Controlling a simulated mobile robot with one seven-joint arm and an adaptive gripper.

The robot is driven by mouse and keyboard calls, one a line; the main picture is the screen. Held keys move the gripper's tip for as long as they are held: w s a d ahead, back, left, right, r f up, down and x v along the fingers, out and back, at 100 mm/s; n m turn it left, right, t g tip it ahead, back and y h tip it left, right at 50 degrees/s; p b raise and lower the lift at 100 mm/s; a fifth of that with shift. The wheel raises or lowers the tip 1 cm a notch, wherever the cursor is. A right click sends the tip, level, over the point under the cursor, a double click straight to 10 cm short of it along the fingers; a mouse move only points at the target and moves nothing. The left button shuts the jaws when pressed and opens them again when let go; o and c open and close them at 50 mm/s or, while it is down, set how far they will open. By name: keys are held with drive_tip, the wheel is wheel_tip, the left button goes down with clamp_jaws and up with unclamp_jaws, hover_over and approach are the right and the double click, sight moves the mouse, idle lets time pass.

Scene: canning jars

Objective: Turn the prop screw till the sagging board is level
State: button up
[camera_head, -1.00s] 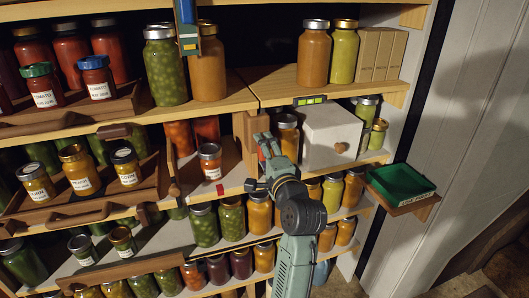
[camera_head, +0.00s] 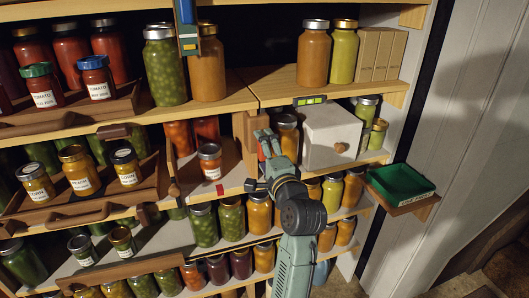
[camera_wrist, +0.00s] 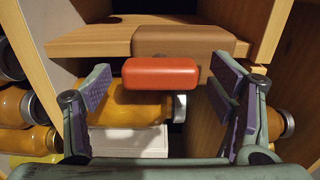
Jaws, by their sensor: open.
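The light wood board (camera_head: 262,92) at upper right bears jars and a small green spirit level (camera_head: 310,100) on its front edge; its bubble is too small to read. A wooden prop (camera_head: 240,130) stands under its left end. My gripper (camera_head: 268,143) is just below the board, beside the prop. In the wrist view, a red bar-shaped handle (camera_wrist: 160,73), apparently the screw's, lies between the open fingers of my gripper (camera_wrist: 155,85), with a gap to the right finger. A brown block (camera_wrist: 185,42) is behind it. The screw's thread is hidden.
A white box (camera_head: 332,135) and jars stand close right of my gripper. A jar (camera_head: 210,162) stands to its left. A small red marker (camera_head: 220,190) sits on the shelf edge below. A green tray (camera_head: 400,183) is at right.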

drive_tip(key=v, duration=1.2)
